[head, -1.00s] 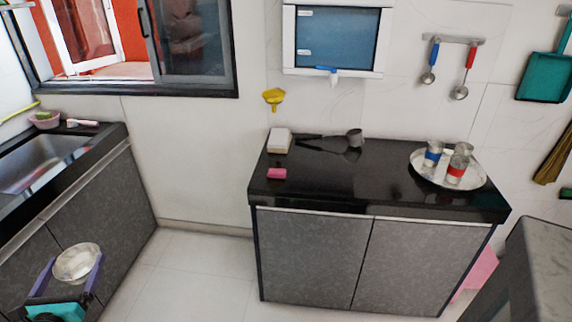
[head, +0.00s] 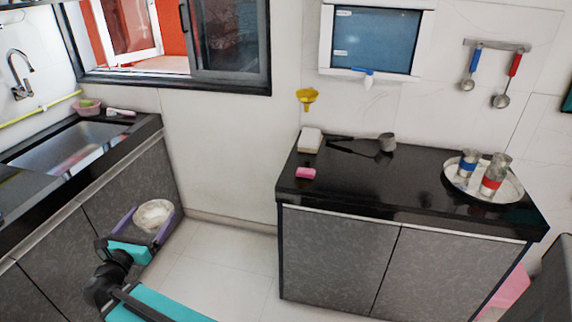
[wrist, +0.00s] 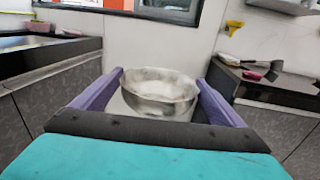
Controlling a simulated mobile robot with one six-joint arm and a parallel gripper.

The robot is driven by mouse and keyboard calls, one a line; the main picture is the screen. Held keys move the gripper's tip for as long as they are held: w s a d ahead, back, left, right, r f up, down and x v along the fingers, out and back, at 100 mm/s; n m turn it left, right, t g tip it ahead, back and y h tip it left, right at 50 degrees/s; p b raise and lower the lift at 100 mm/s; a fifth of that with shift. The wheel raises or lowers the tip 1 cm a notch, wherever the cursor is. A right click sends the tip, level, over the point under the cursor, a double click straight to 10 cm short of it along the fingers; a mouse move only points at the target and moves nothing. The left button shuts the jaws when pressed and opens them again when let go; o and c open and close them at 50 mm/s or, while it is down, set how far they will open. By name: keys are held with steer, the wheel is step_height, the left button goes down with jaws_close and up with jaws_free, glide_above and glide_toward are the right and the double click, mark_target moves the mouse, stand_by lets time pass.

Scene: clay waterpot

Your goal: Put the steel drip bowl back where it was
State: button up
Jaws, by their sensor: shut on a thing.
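The steel drip bowl (head: 154,215) is a round, shiny metal bowl held in the air at the lower left of the head view, above the floor and in front of the sink cabinet. It also shows in the wrist view (wrist: 160,94), upright and open at the top. My gripper (head: 150,217) has a purple finger on each side of the bowl and is shut on it. In the wrist view the fingers (wrist: 160,100) flank the bowl left and right. The bowl's underside is hidden.
The black counter (head: 400,183) holds a white block (head: 310,140), a pink sponge (head: 306,173), a dark ladle (head: 386,143) and a steel tray (head: 505,193) with glasses. The counter's front middle is clear. The sink (head: 70,150) is at left. A yellow funnel (head: 307,98) hangs on the wall.

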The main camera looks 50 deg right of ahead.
steer(key=s+d+r+m+g+h, duration=0.1)
steer(key=s+d+m+g+h, duration=0.25)
steer(key=d, duration=1.35)
steer(key=s+d+m+g, duration=0.1)
steer(key=s+d+g, duration=0.2)
steer(key=s+d, duration=0.5)
steer(key=s+d+r+m+g+y, duration=0.1)
steer(key=s+d+m+g, duration=0.1)
steer(key=s+d, duration=0.6)
steer(key=s+d+r+m+g, duration=0.1)
steer(key=s+d+g, duration=0.3)
steer(key=s+d, duration=0.4)
steer(key=shift+s+d+r+m+y, duration=0.1)
steer(key=shift+d+r+m+y, duration=0.1)
steer(key=shift+d, duration=0.45)
steer(key=shift+d+r+m+y, duration=0.1)
steer(key=shift+d+y, duration=0.05)
steer(key=shift+d, duration=0.5)
steer(key=s+d+m+g, duration=0.1)
steer(key=s+d, duration=0.2)
steer(key=s, duration=0.4)
steer(key=s+d+r+m+g+y, duration=0.1)
steer(key=s+d+g, duration=0.1)
steer(key=s+d, duration=0.2)
steer(key=s, duration=0.2)
steer(key=shift+s, duration=0.35)
steer(key=shift+d, duration=0.15)
